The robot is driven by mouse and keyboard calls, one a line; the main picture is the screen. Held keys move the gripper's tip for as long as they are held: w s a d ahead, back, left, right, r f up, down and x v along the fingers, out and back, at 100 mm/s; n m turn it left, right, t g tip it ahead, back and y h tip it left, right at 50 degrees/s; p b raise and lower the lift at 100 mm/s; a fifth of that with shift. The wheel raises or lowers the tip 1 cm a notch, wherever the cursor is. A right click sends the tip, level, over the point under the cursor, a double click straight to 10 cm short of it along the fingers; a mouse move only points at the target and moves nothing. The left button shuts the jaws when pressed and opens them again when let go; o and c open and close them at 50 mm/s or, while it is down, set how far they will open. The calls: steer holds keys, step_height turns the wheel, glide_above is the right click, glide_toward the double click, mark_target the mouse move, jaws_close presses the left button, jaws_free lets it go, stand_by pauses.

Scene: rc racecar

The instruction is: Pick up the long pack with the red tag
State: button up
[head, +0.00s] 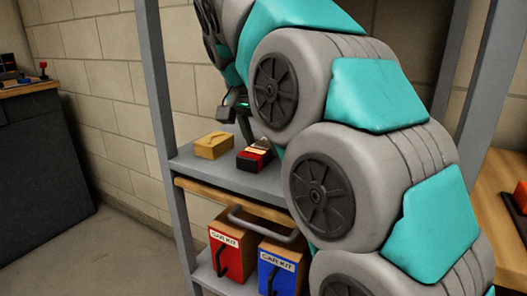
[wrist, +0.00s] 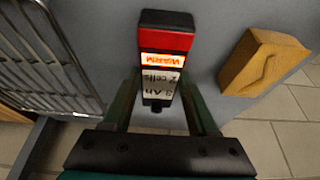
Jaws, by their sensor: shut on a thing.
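The long pack with the red tag (wrist: 167,40) is in the wrist view, upper middle, with a black end, a red band, a lit orange strip reading "WARM" and a pale label. In the head view the pack (head: 252,160) lies on the grey shelf, partly hidden by my arm. My gripper (wrist: 160,95) is shut on the near, pale-labelled end of the pack, one finger along each side. In the head view my gripper (head: 246,128) comes down from above and is mostly hidden behind my arm links.
A yellow-tan block (head: 213,145) sits left of the pack on the shelf (head: 230,182); it also shows in the wrist view (wrist: 262,62). Below stand a red car kit box (head: 228,240) and a blue one (head: 278,268). Grey shelf posts (head: 158,90) flank the shelf.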

jaws_close()
steer(key=shift+r, duration=0.1)
